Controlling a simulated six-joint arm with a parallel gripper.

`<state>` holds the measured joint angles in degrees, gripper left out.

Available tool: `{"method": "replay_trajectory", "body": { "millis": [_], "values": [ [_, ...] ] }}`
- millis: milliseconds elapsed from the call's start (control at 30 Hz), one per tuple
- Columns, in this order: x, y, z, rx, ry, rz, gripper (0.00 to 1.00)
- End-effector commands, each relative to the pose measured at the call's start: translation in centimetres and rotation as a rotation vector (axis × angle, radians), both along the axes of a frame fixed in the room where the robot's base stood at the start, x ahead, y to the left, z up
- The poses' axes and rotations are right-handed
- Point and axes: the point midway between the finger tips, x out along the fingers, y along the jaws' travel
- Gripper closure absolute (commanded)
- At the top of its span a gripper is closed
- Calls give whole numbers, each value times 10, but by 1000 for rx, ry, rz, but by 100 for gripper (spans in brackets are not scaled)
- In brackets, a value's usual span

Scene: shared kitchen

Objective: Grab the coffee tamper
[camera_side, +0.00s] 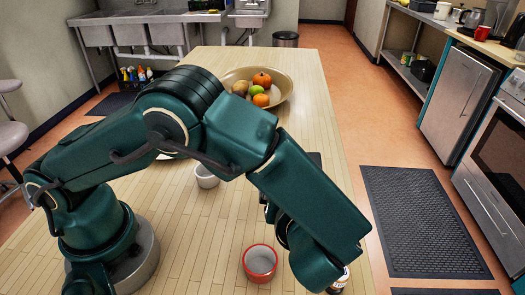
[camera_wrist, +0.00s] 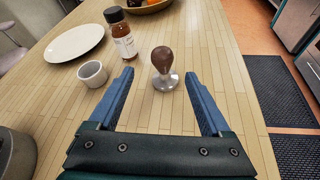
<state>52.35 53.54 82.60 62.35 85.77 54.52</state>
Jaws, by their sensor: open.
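The coffee tamper (camera_wrist: 164,68) stands upright on the wooden table in the wrist view, with a dark brown knob handle and a silver metal base. My gripper (camera_wrist: 159,80) is open, and its two blue fingers point toward the tamper. The tamper appears between the lines of the fingers, around the fingertips, and nothing is seen held. I cannot tell whether either finger touches it. In the side view my own arm hides the tamper and most of the gripper.
A small white cup (camera_wrist: 92,74) stands left of the left finger. A brown bottle with a label (camera_wrist: 122,36) and a white plate (camera_wrist: 74,44) are beyond. A fruit bowl (camera_side: 283,88) is at the back. A red-rimmed cup (camera_side: 260,262) stands near the front.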

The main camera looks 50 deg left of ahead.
Motion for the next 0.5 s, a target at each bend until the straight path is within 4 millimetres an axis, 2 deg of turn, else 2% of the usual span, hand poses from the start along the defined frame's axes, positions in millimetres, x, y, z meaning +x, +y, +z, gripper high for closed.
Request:
{"method": "replay_trajectory", "body": {
  "millis": [133, 300, 500],
  "values": [
    [3, 4, -7, 10, 8, -17, 18],
    [19, 28, -18, 8, 9, -12, 18],
    [32, 45, -27, 6, 7, -14, 18]
  ]
}}
